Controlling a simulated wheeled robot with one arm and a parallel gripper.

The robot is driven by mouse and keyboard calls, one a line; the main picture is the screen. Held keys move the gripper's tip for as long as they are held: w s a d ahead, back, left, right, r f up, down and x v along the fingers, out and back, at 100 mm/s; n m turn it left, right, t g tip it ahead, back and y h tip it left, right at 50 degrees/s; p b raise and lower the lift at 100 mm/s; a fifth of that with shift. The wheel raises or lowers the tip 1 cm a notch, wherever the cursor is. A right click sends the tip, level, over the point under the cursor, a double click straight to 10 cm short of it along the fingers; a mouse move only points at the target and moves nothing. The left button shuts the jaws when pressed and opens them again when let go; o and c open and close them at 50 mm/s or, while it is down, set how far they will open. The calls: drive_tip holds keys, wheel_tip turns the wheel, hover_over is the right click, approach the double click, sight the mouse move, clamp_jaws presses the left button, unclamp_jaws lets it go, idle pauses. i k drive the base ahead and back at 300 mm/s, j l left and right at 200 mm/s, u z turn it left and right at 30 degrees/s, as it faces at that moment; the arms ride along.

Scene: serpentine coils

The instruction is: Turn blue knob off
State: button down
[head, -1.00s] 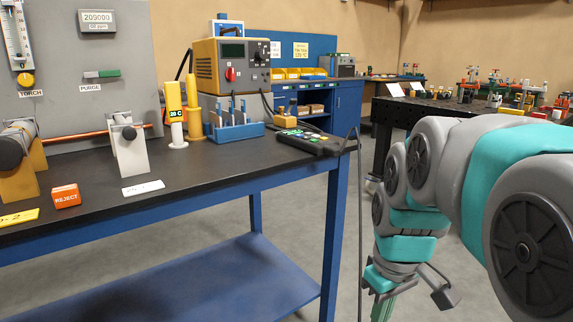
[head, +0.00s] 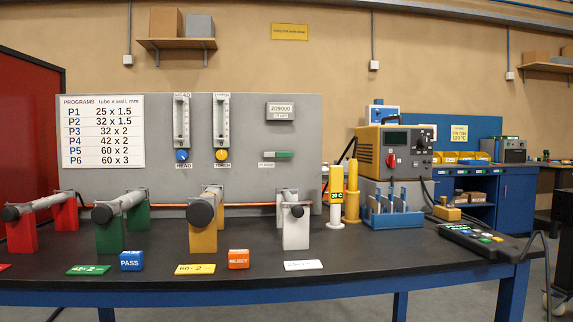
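The blue knob (head: 182,155) sits on the grey upright panel (head: 245,110), under the left flow gauge (head: 181,120) and above a label reading HEAD. A yellow knob (head: 221,155) is to its right under a second gauge (head: 221,120), labelled TORCH. The knob markings are too small to read its setting. My gripper and arm are not in view now.
A black-topped bench (head: 350,262) stands in front of the panel. Tubes rest on red, green (head: 110,235), yellow (head: 203,237) and white stands before the knobs. PASS (head: 131,261) and REJECT (head: 238,259) blocks lie near the front edge. A green-and-white PURGE switch (head: 277,154) is right.

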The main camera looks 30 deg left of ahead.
sight(183, 155)
drive_tip(key=u, duration=1.65)
drive_tip(key=j+u, duration=0.1)
